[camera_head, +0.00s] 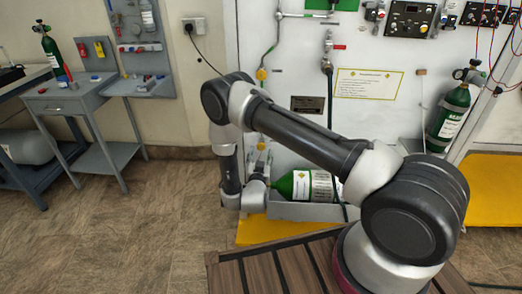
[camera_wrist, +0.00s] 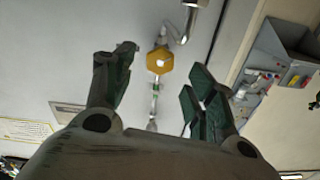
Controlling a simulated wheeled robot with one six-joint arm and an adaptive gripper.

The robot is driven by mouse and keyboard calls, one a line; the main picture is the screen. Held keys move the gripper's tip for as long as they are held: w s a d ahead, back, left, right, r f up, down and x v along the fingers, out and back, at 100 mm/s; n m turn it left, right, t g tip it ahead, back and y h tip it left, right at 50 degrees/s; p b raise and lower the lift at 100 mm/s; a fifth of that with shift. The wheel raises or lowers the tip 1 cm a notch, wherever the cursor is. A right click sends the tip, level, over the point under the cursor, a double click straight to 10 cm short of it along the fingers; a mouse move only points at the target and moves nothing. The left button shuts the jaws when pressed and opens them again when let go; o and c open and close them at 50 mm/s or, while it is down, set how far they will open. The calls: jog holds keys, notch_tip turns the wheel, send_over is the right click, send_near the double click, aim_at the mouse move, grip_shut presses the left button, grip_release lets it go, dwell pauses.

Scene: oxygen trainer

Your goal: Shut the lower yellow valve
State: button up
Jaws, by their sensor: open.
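In the wrist view a yellow six-sided valve knob (camera_wrist: 160,62) with a pale centre sits on a thin pipe against the white panel. My gripper (camera_wrist: 158,70) is open, with its dark fingers on either side of the knob in the picture. No contact shows, and the depth gap is hard to judge. In the head view the upper yellow valve (camera_head: 262,74) is clear on the panel's left pipe. A small yellow part, likely the lower valve (camera_head: 261,146), shows just above my gripper (camera_head: 261,162), which is small and partly hidden there.
A green gas cylinder (camera_head: 307,186) lies in a grey tray low before the panel. Another green cylinder (camera_head: 449,118) stands at right. A hose with a red-handled tap (camera_head: 334,47) hangs right of the pipe. A grey tool bench (camera_head: 70,104) stands left; floor there is clear.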

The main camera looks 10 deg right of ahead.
aim_at(261, 148)
jog(key=x, duration=0.5)
jog(key=c, duration=1)
